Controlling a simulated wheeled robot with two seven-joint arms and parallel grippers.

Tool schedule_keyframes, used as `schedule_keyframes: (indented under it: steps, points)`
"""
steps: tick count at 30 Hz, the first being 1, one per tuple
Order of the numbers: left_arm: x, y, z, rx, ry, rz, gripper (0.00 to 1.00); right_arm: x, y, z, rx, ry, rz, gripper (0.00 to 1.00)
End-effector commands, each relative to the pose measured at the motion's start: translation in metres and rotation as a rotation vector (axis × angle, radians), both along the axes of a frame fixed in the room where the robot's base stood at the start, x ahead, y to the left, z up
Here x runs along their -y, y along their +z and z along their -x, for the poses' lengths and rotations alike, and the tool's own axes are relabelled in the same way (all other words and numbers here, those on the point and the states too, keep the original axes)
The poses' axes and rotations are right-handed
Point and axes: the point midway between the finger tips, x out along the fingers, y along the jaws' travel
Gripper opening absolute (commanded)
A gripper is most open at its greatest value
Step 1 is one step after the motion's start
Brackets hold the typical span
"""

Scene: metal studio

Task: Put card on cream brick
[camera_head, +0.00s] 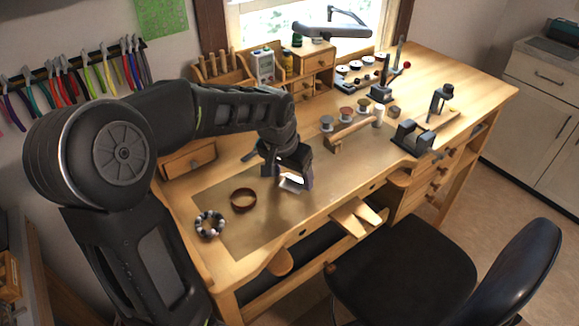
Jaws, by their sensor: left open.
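My left gripper (292,182) reaches in over the bench mat and points down, with its jaws open. A small white, flat-looking piece (291,183) shows right at its fingertips, low over the mat. The gripper hides part of it, and I cannot tell whether it is the card or the cream brick, or whether the fingers touch it. No second piece that is clearly the card or the brick can be made out. My right gripper is not in view.
A brown ring-shaped band (243,199) and a beaded bracelet (210,224) lie left of the gripper on the wooden bench. A small wooden stand with spools (345,124) and a dark metal tool (411,138) stand to the right. The mat's front (250,230) is clear.

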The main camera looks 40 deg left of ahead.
Motion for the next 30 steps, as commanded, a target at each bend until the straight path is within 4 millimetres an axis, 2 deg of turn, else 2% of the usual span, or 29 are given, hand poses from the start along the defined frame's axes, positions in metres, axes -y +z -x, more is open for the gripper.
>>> schedule_keyframes:
  steps: [1, 5, 15, 21, 30]
  points:
    - [0.0, 0.005, 0.0, 0.001, 0.0, 0.0, 0.72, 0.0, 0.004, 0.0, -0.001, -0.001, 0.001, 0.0]
    - [0.0, 0.016, 0.003, 0.005, 0.0, -0.001, 0.72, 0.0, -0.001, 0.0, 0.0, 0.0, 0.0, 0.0]
    - [0.002, 0.08, 0.023, 0.006, 0.001, -0.001, 0.72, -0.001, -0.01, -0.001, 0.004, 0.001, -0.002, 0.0]
    - [0.003, 0.109, 0.033, 0.003, 0.0, 0.0, 0.72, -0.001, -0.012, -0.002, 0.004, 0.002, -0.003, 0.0]
    - [0.004, 0.117, 0.036, 0.001, 0.0, 0.0, 0.72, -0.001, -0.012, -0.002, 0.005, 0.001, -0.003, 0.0]
